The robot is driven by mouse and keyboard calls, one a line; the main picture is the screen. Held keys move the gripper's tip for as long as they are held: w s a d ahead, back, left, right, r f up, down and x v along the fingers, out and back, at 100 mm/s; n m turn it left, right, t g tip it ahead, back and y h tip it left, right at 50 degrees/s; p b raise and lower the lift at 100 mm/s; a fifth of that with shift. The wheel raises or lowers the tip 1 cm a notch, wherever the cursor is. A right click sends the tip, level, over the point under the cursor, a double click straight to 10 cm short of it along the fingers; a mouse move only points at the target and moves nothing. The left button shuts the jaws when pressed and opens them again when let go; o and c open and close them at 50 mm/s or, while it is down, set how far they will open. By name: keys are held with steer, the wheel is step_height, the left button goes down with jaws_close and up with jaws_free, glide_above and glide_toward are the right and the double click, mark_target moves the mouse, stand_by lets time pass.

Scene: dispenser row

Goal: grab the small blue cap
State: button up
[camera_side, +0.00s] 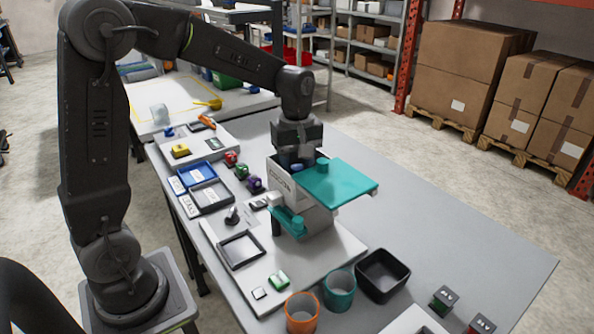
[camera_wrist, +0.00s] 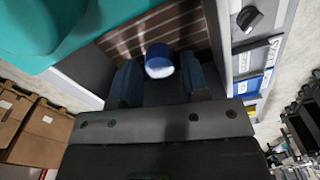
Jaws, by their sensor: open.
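The dispenser wall hides much of the fingertips there.
The teal lid sticks out to the right of the dispenser. An orange cup (camera_side: 302,313), a teal cup (camera_side: 339,290) and a black bin (camera_side: 383,275) stand in front.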

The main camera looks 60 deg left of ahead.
steer(key=shift+f, duration=0.4)
steer(key=c, duration=0.7)
steer(key=shift+o, duration=0.2)
steer(key=shift+r, duration=0.1)
